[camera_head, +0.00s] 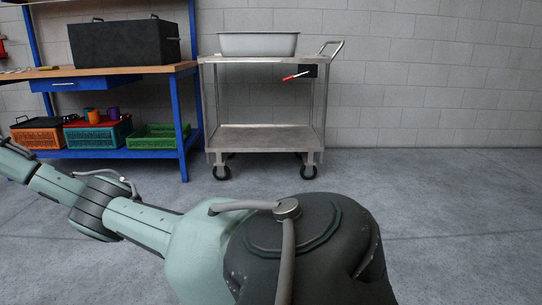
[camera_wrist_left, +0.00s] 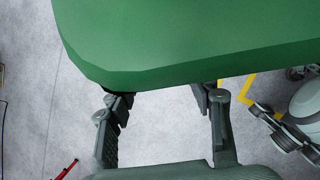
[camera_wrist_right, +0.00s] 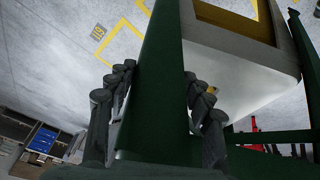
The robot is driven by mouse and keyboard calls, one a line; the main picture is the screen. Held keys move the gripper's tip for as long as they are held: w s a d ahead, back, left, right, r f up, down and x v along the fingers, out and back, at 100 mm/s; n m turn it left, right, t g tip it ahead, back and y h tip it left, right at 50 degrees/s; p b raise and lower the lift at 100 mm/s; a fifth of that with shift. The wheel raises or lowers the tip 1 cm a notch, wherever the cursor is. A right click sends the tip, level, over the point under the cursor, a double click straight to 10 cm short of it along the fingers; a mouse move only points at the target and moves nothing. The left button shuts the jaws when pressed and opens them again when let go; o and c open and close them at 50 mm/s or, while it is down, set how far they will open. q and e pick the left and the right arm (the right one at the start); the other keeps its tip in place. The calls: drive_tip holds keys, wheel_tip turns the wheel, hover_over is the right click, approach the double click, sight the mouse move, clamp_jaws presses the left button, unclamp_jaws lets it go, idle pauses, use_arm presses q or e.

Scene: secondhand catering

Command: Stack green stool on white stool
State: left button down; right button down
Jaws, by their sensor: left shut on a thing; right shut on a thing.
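In the left wrist view the green stool (camera_wrist_left: 190,40) fills the top as a broad green seat with a rounded edge. My left gripper (camera_wrist_left: 163,98) has its fingertips at that edge, partly hidden by it, and is shut on the stool. In the right wrist view my right gripper (camera_wrist_right: 158,78) is shut on a dark green leg of the stool. Neither stool nor gripper shows in the head view.
A steel cart (camera_head: 262,138) with a grey tub (camera_head: 258,44) stands by the wall. A blue workbench (camera_head: 184,110) with a black box (camera_head: 125,42) and crates is at the left. Floor at the right is clear.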

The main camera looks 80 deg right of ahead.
use_arm(q)
drive_tip(key=shift+d+r, duration=0.1)
drive_tip(key=shift+d, duration=0.05)
use_arm(e)
drive_tip(key=shift+a, duration=0.15)
